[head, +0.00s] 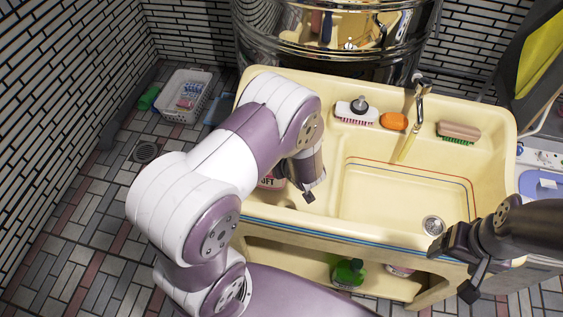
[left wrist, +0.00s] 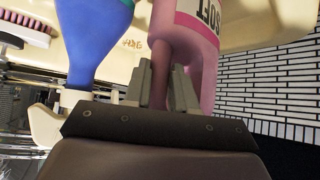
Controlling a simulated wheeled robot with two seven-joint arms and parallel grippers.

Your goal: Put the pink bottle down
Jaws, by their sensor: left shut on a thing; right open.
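The pink bottle (head: 271,182) shows in the head view at the left part of the cream sink (head: 390,190), mostly hidden behind my left arm. In the left wrist view the pink bottle (left wrist: 203,60) has a white label with dark letters. My left gripper (left wrist: 163,82) is shut on its handle; it also shows in the head view (head: 300,187). I cannot tell whether the bottle's base touches the sink. My right gripper (head: 456,270) is open and empty at the sink's front right corner, apart from the bottle.
A blue bottle (left wrist: 97,40) stands close beside the gripper in the left wrist view. Brushes (head: 356,112) (head: 459,131), an orange soap (head: 393,121) and a faucet (head: 416,110) line the sink's back. A green bottle (head: 348,273) sits on the shelf below. The basin is clear.

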